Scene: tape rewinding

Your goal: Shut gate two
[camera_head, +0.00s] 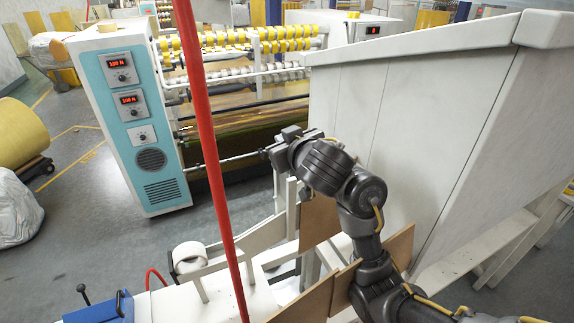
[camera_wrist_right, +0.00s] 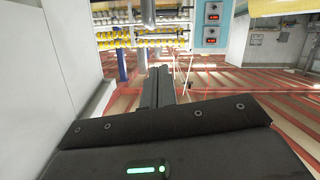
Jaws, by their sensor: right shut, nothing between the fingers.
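My right gripper (camera_head: 278,149) reaches in from the lower right in the head view, beside the large white cabinet. Its fingers are together and empty. In the right wrist view the gripper (camera_wrist_right: 157,86) points away, toward the machine with yellow rollers. Below it in the head view, brown board panels (camera_head: 319,217) stand among white frame posts, with another brown panel (camera_head: 306,302) nearer. No label shows which of these, if any, is gate two. A thin metal rod (camera_head: 235,159) runs from the machine toward the gripper; I cannot tell whether they touch. My left gripper is out of view.
The white cabinet (camera_head: 425,130) fills the right side. A blue control panel (camera_head: 142,130) with red displays stands at the left on the roller machine. A red pole (camera_head: 207,145) crosses the foreground. A white roll (camera_head: 188,256) sits at lower left. Grey floor (camera_head: 90,230) is open at left.

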